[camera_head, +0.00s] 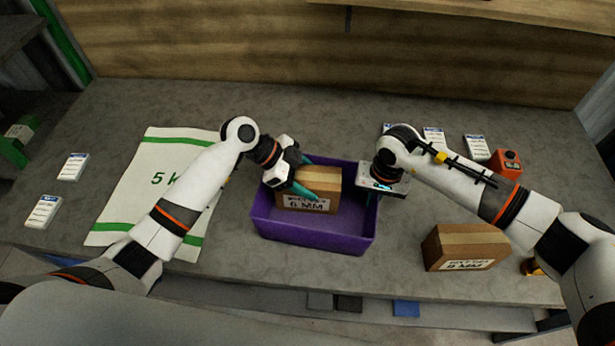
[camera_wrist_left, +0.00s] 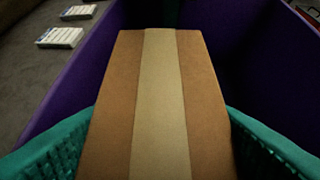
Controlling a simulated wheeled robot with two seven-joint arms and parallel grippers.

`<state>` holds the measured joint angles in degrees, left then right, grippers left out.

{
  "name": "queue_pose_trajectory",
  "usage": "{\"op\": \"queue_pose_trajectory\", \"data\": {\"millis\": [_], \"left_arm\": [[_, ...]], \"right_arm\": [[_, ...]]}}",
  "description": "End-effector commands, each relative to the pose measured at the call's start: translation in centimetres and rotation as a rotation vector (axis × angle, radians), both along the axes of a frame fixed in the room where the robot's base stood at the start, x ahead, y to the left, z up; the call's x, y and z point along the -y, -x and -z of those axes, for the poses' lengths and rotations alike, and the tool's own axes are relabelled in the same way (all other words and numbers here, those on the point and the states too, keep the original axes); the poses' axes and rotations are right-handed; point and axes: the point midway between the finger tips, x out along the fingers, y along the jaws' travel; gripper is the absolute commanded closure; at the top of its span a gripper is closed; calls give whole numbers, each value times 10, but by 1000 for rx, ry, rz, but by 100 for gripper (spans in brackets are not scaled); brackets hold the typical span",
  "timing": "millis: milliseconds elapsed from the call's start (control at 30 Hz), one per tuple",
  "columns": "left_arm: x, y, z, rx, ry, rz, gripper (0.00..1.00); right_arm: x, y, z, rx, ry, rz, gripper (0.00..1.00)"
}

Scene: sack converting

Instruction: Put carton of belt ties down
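A brown carton (camera_head: 318,183) with a tan tape strip and a white label reading "6 MM" is inside the purple bin (camera_head: 312,235). My left gripper (camera_head: 308,178) reaches into the bin from the left, with its teal fingers on two opposite sides of the carton. In the left wrist view the carton (camera_wrist_left: 158,105) fills the middle, with a finger against each side. Its underside is hidden, so I cannot tell whether it touches the bin floor. My right gripper (camera_head: 372,196) is over the bin's right side; its fingers are mostly hidden.
A second brown carton (camera_head: 464,247) stands on the grey table (camera_head: 420,285) at the right. A white sack (camera_head: 140,200) lies flat at the left. Label packs (camera_head: 73,166) lie at the far left, others at the back right beside an orange device (camera_head: 507,163).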

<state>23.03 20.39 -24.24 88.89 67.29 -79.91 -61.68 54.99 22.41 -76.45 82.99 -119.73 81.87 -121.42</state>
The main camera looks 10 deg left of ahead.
Motion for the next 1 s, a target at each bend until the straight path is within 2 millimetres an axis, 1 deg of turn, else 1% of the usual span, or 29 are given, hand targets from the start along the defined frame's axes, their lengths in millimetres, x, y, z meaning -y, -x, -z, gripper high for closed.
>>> {"op": "queue_pose_trajectory", "data": {"millis": [33,67,333,433,567,800,1000], "left_arm": [[0,0,0,0,-1,0,32],[0,0,0,0,-1,0,29],[0,0,-1,0,-1,0,29],[-5,0,-6,1,-1,-1,29],[-19,1,-20,3,-2,-2,29],[-56,4,-57,3,-3,-2,29],[-78,6,-78,2,-2,-1,29]], "right_arm": [[0,0,-1,1,-1,0,100],[0,0,-1,1,-1,0,100],[0,0,-1,1,-1,-1,100],[0,0,-1,1,-1,-1,100],[0,0,-1,1,-1,-1,100],[0,0,-1,1,-1,-1,100],[-1,0,-1,1,-2,-1,100]]}}
